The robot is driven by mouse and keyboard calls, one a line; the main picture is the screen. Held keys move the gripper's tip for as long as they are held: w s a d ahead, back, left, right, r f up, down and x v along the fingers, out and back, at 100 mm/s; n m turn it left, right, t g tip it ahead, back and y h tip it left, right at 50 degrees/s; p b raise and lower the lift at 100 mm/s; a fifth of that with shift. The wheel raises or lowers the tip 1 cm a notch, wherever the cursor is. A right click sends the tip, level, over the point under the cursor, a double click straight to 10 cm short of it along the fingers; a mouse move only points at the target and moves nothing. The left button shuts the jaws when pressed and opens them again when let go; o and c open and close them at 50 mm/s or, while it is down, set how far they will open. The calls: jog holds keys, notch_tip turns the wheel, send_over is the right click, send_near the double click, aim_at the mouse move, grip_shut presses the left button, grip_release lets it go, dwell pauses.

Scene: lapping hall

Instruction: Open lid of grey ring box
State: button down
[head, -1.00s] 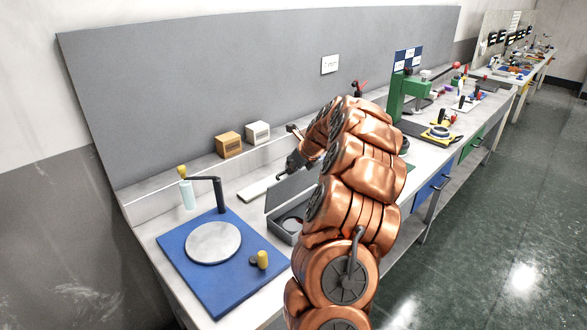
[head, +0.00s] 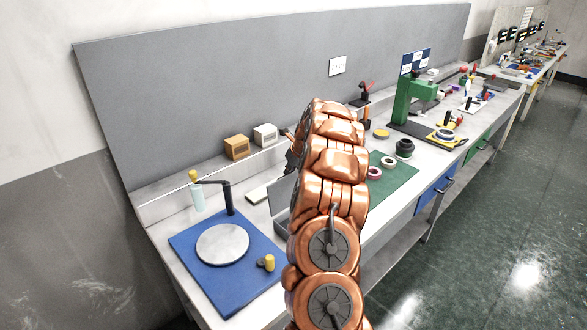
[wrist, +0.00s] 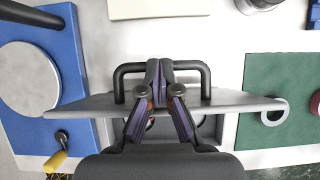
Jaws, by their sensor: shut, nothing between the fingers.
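The grey ring box (head: 281,226) stands on the bench right of the blue mat, mostly hidden behind my arm. Its lid (head: 283,194) stands raised, roughly upright. In the wrist view the lid (wrist: 90,106) shows nearly edge-on as a grey strip, with a dark bar handle (wrist: 125,82) on its far side. A little of the box's inside shows below it, with something red. My gripper (wrist: 160,70) is shut and empty, its fingers reaching over the lid's edge beside the handle. I cannot tell whether they touch. In the head view my gripper is mostly hidden behind my arm.
The blue mat (head: 185,252) with a round plate (head: 222,244) lies left of the box. A green mat (head: 398,182) with several rings lies to the right. A pale block (head: 259,194) lies behind the box. Two small boxes stand on the rear ledge.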

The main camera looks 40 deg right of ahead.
jog(key=shift+w+f, duration=0.1)
dwell(0.4)
notch_tip(320, 180, up, 10)
jog(key=s+p, duration=0.2)
jog(key=p, duration=0.3)
jog(key=shift+p, duration=0.4)
jog(key=shift+s+a+f, duration=0.1)
jog(key=shift+a, duration=0.05)
